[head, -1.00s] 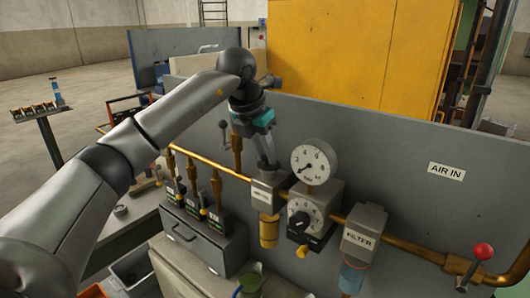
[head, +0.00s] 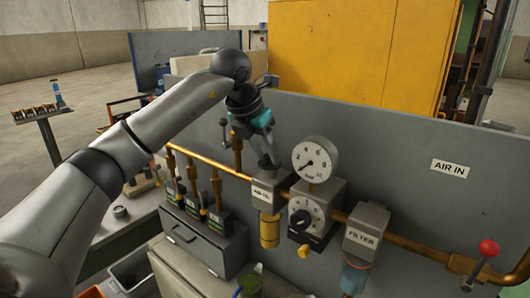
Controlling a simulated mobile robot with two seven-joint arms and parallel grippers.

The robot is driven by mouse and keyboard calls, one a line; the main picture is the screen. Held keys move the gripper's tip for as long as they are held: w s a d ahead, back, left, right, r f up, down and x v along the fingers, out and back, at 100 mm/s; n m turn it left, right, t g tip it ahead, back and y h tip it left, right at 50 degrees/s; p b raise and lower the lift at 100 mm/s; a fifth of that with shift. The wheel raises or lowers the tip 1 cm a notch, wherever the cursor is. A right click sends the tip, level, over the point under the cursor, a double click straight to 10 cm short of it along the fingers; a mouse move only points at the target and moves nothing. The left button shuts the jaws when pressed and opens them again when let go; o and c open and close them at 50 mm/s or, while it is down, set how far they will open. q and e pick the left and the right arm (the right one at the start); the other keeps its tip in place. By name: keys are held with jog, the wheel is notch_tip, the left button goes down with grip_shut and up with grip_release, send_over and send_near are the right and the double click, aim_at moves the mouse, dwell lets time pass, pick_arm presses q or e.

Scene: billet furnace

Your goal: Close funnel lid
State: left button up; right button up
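My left gripper (head: 267,160) reaches in from the left and points down, its fingertips just above or at the top of a grey lubricator block (head: 268,192). The block sits on the brass pipe and has a yellow bowl (head: 269,230) below it. The fingertips are small and overlap the block's top, so I cannot tell whether they touch it or whether they are open or shut. I cannot make out a funnel or its lid apart from the gripper there.
A gauge (head: 315,158) and a regulator (head: 314,213) stand right of the block, then a filter (head: 366,232) and a red-knobbed valve (head: 488,249). Brass fittings (head: 216,190) stand left. A grey panel (head: 415,165) is behind. A green container (head: 250,284) stands below.

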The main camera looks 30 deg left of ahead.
pick_arm(q)
jog(key=shift+o, duration=0.4)
jog(key=shift+s+r, duration=0.1)
jog(key=shift+r, duration=0.25)
jog(key=v, duration=1.4)
jog(key=shift+s+r, duration=0.2)
